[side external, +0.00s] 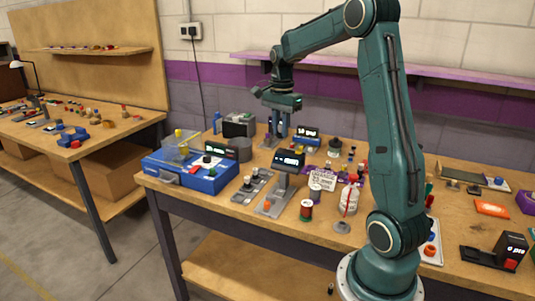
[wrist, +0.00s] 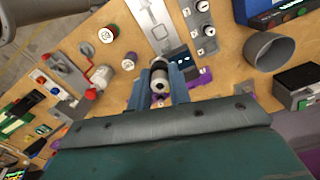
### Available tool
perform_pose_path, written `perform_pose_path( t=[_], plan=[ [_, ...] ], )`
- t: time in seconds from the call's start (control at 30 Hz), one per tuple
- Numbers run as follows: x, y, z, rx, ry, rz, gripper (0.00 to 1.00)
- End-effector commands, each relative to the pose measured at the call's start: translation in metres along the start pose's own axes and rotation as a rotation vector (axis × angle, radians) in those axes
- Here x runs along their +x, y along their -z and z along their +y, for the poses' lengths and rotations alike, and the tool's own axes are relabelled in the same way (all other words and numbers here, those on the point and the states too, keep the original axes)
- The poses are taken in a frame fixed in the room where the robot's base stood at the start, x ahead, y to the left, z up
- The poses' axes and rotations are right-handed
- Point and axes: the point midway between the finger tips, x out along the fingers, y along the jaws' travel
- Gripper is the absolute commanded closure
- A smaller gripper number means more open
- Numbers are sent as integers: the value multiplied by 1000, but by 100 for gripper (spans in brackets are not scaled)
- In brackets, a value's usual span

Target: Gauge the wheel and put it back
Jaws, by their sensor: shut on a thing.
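My gripper (side external: 281,132) is above the back part of the bench in the side view. In the wrist view its blue fingers (wrist: 163,84) are shut on a small grey, round piece with a pale end and a dark hole, which looks like the wheel (wrist: 160,83). The wheel cannot be made out in the side view. A gauge with a dark display (side external: 289,159) and a grey base plate (side external: 272,203) stands nearer the front; its plate (wrist: 151,25) also shows in the wrist view. A grey slot track (side external: 250,187) with several knob-like pieces lies left of it; the track (wrist: 202,28) also shows in the wrist view.
A blue case (side external: 190,176) stands at the bench's left end. A dark box (side external: 238,125) and a second display unit (side external: 307,136) stand behind. A grey ring (wrist: 270,50) is at the wrist view's right.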

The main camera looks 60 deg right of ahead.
Motion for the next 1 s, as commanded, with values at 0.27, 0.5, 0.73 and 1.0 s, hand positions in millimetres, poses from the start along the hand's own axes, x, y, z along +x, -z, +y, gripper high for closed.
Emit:
perform_pose_path(
  t=[0.27,0.5,0.73,1.0],
  plan=[
    [0,-7,-9,-2,1,0,100],
    [1,-39,-45,-7,-1,0,100],
    [3,-79,-80,-5,-1,0,100],
    [3,-98,-93,-2,0,0,100]
  ],
)
